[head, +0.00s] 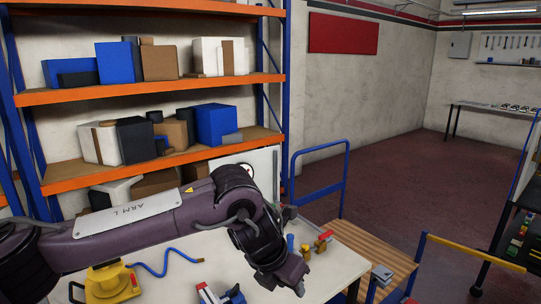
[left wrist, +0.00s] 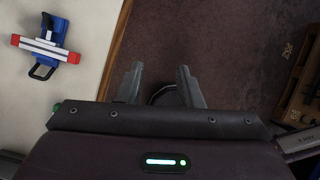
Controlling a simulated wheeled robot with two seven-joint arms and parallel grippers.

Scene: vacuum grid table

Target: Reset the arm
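My left arm (head: 140,222) comes in from the left over the white table and bends down at the wrist. My left gripper (left wrist: 160,82) is open in the left wrist view, its two grey fingers apart with dark red floor below them. A dark curved bar shows behind the fingers, and nothing appears to be held. In the head view the wrist end (head: 285,272) hangs near the table's right part, and the fingers cannot be made out there. My right gripper is in neither view.
The white table (head: 215,262) holds a yellow device (head: 110,282), a blue hose (head: 165,262), brass fittings (head: 322,242) and a blue-and-red clamp (left wrist: 42,45). A wooden-topped cart (head: 375,250) stands to its right. Orange shelving (head: 150,93) stands behind. Open floor (head: 400,175) lies beyond.

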